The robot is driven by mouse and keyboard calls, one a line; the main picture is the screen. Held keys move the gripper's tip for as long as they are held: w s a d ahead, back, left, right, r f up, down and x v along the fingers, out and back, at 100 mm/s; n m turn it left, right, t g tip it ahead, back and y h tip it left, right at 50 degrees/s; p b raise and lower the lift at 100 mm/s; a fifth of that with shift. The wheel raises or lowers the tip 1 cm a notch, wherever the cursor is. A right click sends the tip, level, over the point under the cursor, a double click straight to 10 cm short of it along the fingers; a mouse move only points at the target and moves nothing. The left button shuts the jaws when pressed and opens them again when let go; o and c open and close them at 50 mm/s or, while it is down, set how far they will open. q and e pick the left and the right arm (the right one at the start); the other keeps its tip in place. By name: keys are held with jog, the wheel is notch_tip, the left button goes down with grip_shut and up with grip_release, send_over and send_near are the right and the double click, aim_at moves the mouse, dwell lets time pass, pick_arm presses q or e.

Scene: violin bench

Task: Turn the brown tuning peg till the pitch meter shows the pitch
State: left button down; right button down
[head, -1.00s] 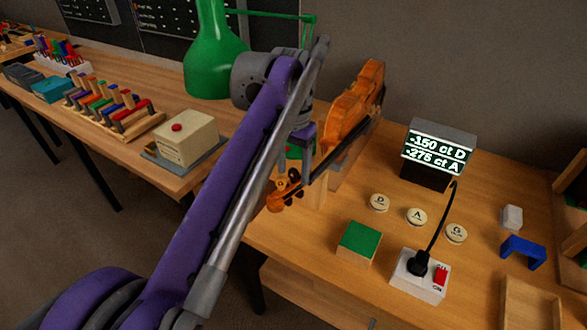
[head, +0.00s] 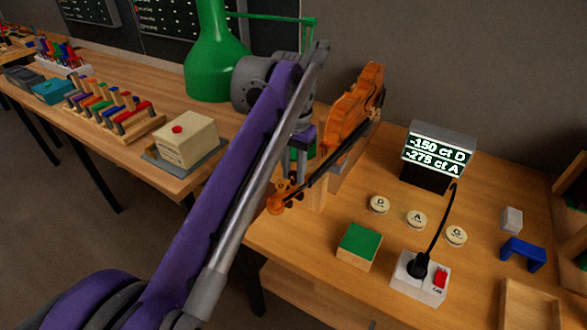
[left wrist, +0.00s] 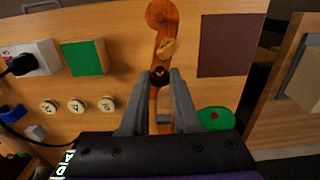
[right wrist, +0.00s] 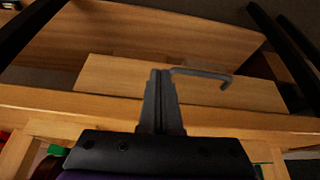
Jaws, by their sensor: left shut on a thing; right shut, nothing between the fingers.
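The violin (head: 352,112) rests on a wooden stand, its scroll (head: 277,203) toward me. My left gripper (head: 298,170) reaches down at the pegbox. In the left wrist view its fingers (left wrist: 160,73) are closed about the dark brown tuning peg (left wrist: 160,78). A lighter tan peg (left wrist: 168,47) shows nearer the scroll, outside the fingers. The pitch meter (head: 438,152) reads "-150 ct D" and "-275 ct A". My right gripper (right wrist: 160,74) is shut and empty in the right wrist view; it is not seen in the head view.
Round D (head: 379,204), A (head: 416,219) and G (head: 456,236) buttons lie before the meter. A green-topped block (head: 359,244) and a switch box (head: 419,278) with a cable stand in front. A grey bent rod (right wrist: 205,74) is close to my right fingertips.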

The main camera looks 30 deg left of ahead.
aim_at(294, 171)
pick_arm(q)
jog(key=n+p, duration=0.2)
jog(key=n, duration=0.1)
jog(key=shift+r, duration=0.15)
jog(key=shift+n+p, duration=0.95)
jog(key=shift+n, duration=0.55)
jog(key=c, duration=0.6)
grip_release()
jog(key=shift+c, duration=0.2)
notch_tip(294, 171, up, 11)
jog(key=p, duration=0.1)
jog(key=shift+f+p, duration=0.2)
jog(key=shift+p, duration=0.1)
